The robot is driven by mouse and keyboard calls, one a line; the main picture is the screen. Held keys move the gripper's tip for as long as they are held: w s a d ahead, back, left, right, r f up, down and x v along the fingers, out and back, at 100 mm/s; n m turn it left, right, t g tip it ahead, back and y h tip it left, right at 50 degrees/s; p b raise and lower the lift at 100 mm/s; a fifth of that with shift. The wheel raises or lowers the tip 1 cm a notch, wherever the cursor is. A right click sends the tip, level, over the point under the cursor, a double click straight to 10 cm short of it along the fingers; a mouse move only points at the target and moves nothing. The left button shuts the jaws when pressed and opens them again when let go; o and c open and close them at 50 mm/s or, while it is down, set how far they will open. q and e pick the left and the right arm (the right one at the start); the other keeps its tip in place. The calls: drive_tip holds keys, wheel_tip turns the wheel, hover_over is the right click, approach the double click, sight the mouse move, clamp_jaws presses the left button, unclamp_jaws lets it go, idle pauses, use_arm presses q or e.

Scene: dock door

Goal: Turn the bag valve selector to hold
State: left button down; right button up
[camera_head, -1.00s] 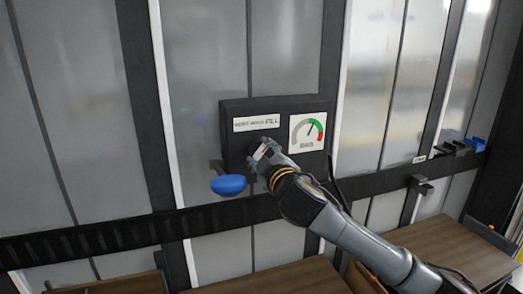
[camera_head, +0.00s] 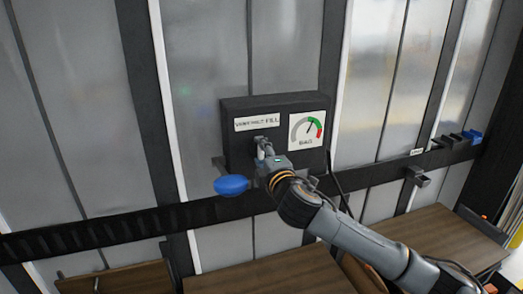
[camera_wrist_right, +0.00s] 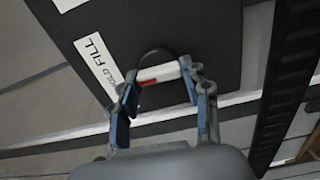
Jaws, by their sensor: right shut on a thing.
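The bag valve box (camera_head: 235,152) is a black box on the wall. It carries a white label strip (camera_head: 257,124) ending in FILL and a dial marked BAG (camera_head: 307,130) with its needle near the green part. My right gripper (camera_head: 264,146) is at the box front below the label. In the right wrist view its fingers (camera_wrist_right: 160,92) are shut on the selector (camera_wrist_right: 165,72), a pale bar with a red mark in front of a dark round base. The label there reads OLD FILL in part. My left gripper is out of view.
A blue oval piece (camera_head: 231,185) sticks out at the box's lower left, close to my right gripper. A black rail (camera_head: 110,217) crosses the wall below. Brown wooden surfaces (camera_head: 440,238) lie lower down. A small bracket (camera_head: 419,178) sits right of the box.

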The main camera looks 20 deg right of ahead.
idle(0.4)
drive_tip(key=o, duration=1.2)
drive_tip(key=shift+c, duration=0.2)
drive_tip(key=shift+s, duration=0.25)
drive_tip(key=s, duration=1.1)
drive_tip(key=shift+s+d, duration=0.2)
drive_tip(key=shift+s, duration=0.05)
